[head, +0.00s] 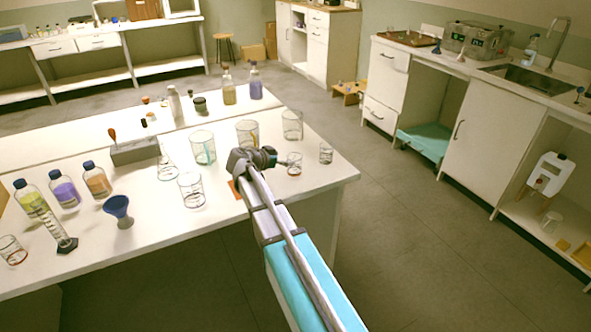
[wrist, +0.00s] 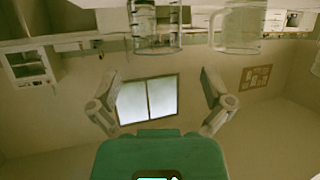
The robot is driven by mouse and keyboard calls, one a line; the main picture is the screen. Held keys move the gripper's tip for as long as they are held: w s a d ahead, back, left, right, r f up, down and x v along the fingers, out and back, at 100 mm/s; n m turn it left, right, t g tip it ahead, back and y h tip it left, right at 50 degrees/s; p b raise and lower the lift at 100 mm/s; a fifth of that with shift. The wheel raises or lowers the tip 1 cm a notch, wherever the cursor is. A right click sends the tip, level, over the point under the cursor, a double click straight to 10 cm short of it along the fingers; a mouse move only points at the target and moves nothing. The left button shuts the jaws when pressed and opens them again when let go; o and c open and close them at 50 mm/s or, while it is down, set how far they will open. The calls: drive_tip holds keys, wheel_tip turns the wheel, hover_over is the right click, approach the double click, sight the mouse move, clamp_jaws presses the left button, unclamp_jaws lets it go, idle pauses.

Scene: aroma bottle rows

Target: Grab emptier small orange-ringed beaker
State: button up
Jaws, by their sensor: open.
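Small clear beakers stand on the white bench in the head view. One small beaker (head: 294,164) with a reddish-orange mark low down is just right of my gripper (head: 264,157). Another small beaker (head: 326,153) stands farther right, near the bench corner. A third, with reddish markings (head: 13,250), is at the far left edge. Ring colours and fill levels are too small to compare surely. In the wrist view my gripper (wrist: 160,80) is open, with nothing between its fingers. That view is upside down; two clear vessels (wrist: 154,28) (wrist: 240,28) hang at its top.
Larger beakers stand close around my gripper: one behind (head: 247,133), one at the back right (head: 292,125), others left (head: 203,147) (head: 191,190). A blue funnel (head: 118,209) and capped bottles (head: 64,190) are farther left. The bench's front centre is fairly clear.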

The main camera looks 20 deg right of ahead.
sight(299, 157)
drive_tip(key=shift+d, duration=0.15)
drive_tip(key=shift+b+x, duration=1.05)
drive_tip(key=shift+x, duration=1.55)
drive_tip(key=shift+f, duration=0.1)
drive_tip(key=shift+s, duration=0.1)
drive_tip(key=c, duration=1.1)
